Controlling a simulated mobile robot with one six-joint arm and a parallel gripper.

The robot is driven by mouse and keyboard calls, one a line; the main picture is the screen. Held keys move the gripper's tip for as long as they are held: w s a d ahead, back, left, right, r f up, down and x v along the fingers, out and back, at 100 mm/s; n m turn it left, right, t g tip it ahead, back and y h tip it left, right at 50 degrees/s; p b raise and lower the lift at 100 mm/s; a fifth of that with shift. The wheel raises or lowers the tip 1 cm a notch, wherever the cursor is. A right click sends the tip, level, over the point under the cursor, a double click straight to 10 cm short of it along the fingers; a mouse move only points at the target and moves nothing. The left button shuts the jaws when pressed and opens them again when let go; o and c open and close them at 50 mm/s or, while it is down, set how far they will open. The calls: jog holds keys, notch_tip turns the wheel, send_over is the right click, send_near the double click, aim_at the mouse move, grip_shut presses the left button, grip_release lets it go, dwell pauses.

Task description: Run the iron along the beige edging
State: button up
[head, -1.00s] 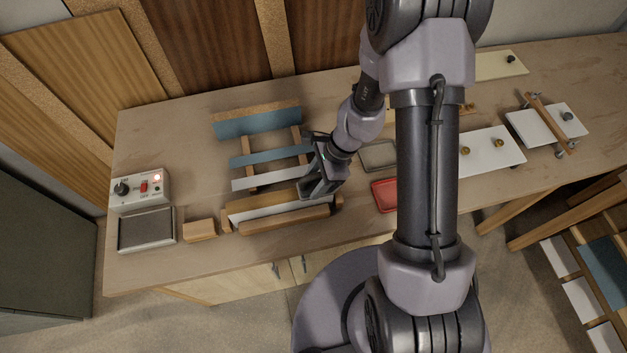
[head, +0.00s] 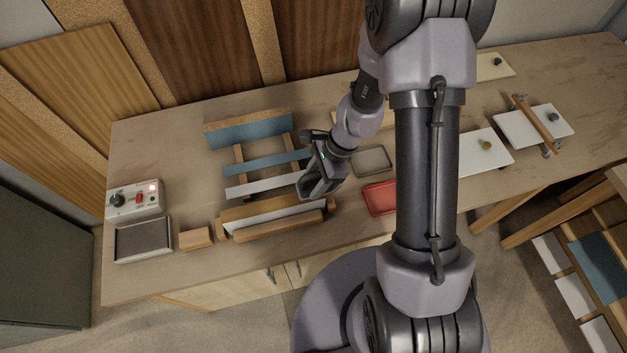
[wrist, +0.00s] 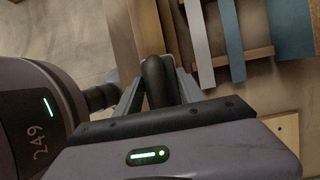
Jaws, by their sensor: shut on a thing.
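My gripper (head: 308,188) is at the right end of a wooden holder (head: 277,230) near the bench's front edge. It is shut on a rounded black handle (wrist: 158,82), seen between the fingers in the wrist view. This looks like the iron's handle; the iron's sole is hidden. The holder has a white panel (head: 275,223) standing between wooden bars. A beige strip (head: 255,207) runs along its back side. I cannot tell whether this strip is the edging, nor whether the iron touches it.
Behind the holder is a rack with blue strips (head: 266,162) and a white strip (head: 262,187). At left are a control box (head: 134,201), a metal plate rest (head: 143,240) and a wood block (head: 196,238). A red tray (head: 380,199) and grey tray (head: 373,161) lie right.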

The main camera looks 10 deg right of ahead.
aim_at(312, 175)
jog(key=shift+r+p, duration=1.95)
jog(key=shift+r, duration=0.55)
